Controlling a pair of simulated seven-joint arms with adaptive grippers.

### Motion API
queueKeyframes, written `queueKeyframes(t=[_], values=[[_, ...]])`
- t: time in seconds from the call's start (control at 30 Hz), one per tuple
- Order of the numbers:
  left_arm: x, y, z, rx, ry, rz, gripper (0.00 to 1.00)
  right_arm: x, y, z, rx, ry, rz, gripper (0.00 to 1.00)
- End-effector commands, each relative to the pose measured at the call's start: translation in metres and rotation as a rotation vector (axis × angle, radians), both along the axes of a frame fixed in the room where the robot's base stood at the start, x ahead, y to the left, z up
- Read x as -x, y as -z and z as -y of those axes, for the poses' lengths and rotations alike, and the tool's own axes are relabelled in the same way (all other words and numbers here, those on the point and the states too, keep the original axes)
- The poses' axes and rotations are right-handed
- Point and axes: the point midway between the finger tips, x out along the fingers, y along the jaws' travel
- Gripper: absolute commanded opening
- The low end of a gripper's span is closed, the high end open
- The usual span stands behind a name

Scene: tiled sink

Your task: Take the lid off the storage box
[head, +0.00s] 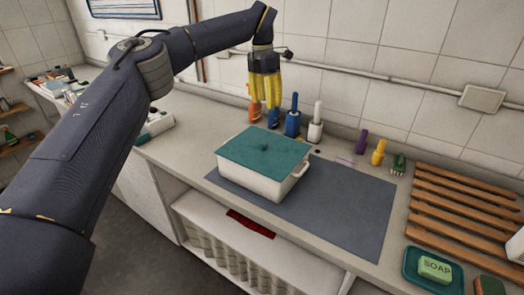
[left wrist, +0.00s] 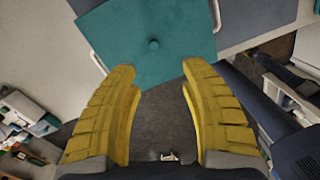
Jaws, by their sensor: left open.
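The storage box (head: 265,184) is white with a side handle and stands on the grey mat. My left gripper (head: 264,106) has yellow fingers and hangs above and behind the box in the head view, apart from the lid. My right gripper is not in view.
The dark grey mat (head: 350,215) lies on the counter. Several bottles and brushes, including a blue one (head: 293,122), stand along the back wall. A wooden rack (head: 465,205) and a soap dish (head: 412,256) are at the right. The mat right of the box is clear.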

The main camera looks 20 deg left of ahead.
Motion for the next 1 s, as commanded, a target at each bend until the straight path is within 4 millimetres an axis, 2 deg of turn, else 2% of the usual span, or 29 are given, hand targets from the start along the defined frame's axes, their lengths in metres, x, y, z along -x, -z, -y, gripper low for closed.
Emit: queueKeyframes(t=[0.13, 0.23, 0.7, 0.9, 1.0], values=[[0.003, -0.003, -0.005, -0.074, 0.017, 0.002, 0.44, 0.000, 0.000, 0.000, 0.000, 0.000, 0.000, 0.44], [0.004, 0.006, -0.006, -0.088, 0.020, 0.000, 0.44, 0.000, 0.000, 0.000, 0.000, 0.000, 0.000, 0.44], [0.004, 0.087, -0.006, -0.083, 0.018, 0.000, 0.44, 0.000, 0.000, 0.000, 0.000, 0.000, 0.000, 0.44], [0.004, 0.109, -0.006, -0.083, 0.018, 0.002, 0.44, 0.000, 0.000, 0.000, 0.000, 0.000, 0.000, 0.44], [0.003, 0.114, -0.006, -0.083, 0.017, 0.003, 0.44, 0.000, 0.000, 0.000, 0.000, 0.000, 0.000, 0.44]])
